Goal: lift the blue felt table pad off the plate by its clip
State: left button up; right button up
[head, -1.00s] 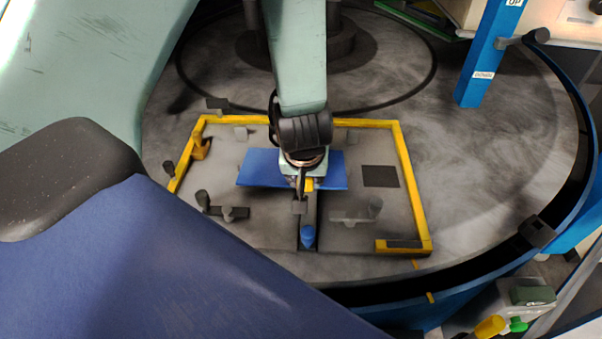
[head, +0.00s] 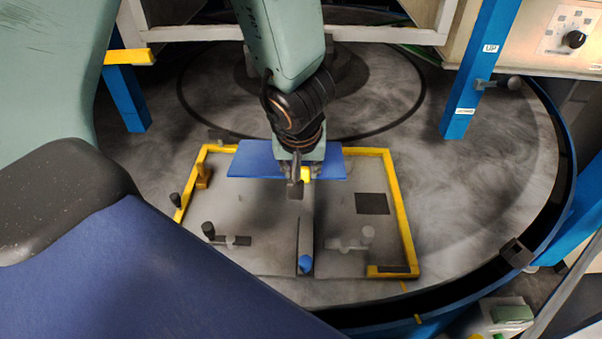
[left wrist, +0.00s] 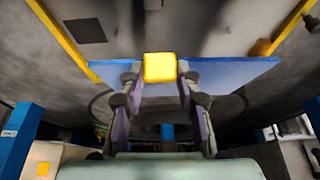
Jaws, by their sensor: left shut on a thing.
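The blue felt pad (head: 252,160) is a flat rectangle held above the grey plate (head: 335,205), overlapping the plate's far yellow rail in the head view. It also shows in the left wrist view (left wrist: 235,74), spread out behind the fingers. Its yellow clip (head: 306,173) shows as a yellow block (left wrist: 159,67) in the left wrist view. My left gripper (head: 297,184) is shut on the clip, with one finger on each side of it. The pad's middle is hidden behind the gripper. My right gripper is not in view.
A yellow rail (head: 399,215) edges the plate. Small dark-knobbed clamps (head: 209,231) and a blue knob (head: 305,264) stand on it. The round grey table (head: 480,180) is clear at right. A blue post (head: 475,75) with a handle rises at the back right.

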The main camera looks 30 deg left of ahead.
pick_arm(q)
jog(key=shift+r, duration=0.75)
jog(key=shift+w+r, duration=0.2)
jog(key=shift+r, duration=0.9)
jog(key=shift+s+r, duration=0.25)
jog(key=shift+r, duration=0.35)
